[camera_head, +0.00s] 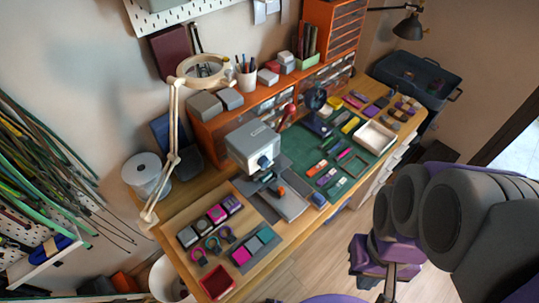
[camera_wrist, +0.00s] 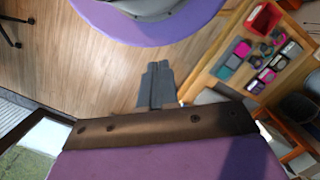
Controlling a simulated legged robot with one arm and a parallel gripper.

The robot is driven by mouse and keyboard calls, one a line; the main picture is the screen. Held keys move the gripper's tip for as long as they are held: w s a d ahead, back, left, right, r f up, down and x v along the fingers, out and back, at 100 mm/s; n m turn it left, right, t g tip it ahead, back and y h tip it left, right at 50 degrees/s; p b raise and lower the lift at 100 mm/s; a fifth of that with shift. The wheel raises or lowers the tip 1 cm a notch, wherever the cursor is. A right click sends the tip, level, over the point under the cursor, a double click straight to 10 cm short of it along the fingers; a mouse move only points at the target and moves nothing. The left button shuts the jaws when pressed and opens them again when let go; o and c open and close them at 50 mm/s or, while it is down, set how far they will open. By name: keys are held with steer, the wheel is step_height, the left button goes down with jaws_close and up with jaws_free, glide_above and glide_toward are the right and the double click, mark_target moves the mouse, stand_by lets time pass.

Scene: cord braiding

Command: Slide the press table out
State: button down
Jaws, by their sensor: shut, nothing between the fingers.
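The grey press (camera_head: 255,148) stands on the workbench in the head view. Its flat grey press table (camera_head: 288,204) lies low at its front, toward the bench's front edge. An orange part (camera_head: 281,191) shows at the near side of the press head. In the wrist view my gripper (camera_wrist: 154,72) has its grey fingers together with nothing between them. It points over the wooden floor, beside the bench edge and apart from the press. The press table cannot be made out in the wrist view. My fingertips are not clearly seen in the head view.
A green mat (camera_head: 314,152) with small coloured pieces lies right of the press. A red tray (camera_head: 217,282) and a board of coloured blocks lie left, also seen in the wrist view, where the red tray (camera_wrist: 263,18) is top right. Floor (camera_head: 325,237) before the bench is clear.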

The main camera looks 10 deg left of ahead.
stand_by(0.3)
steer(key=c, duration=1.6)
jaws_free()
steer(key=shift+w, duration=0.25)
steer(key=o, duration=0.6)
steer(key=w+m, duration=0.1)
steer(key=w, duration=0.2)
steer(key=w+r, duration=0.1)
steer(key=w, duration=0.3)
steer(key=w+a+m, duration=0.1)
steer(key=w, duration=0.2)
steer(key=shift+w+r+m+p, duration=0.15)
steer(key=shift+r+m+p, duration=0.15)
steer(key=shift+r+p, duration=0.05)
steer(key=shift+o, duration=0.2)
steer(key=w+a+f+m, duration=0.2)
steer(key=w, duration=1.1)
steer(key=m+g+y+p, duration=0.2)
steer(key=m+y, duration=0.1)
glide_above(282, 188)
steer(key=w+d, duration=0.4)
steer(key=w, duration=0.1)
step_height(282, 188, down, 16)
steer(key=b+x, duration=0.1)
steer(key=x, duration=1)
steer(key=b+x, duration=0.1)
steer(key=x, duration=0.4)
steer(key=shift+w+f+b, duration=0.15)
steer(key=shift+f+b, duration=0.2)
steer(key=shift+f, duration=0.15)
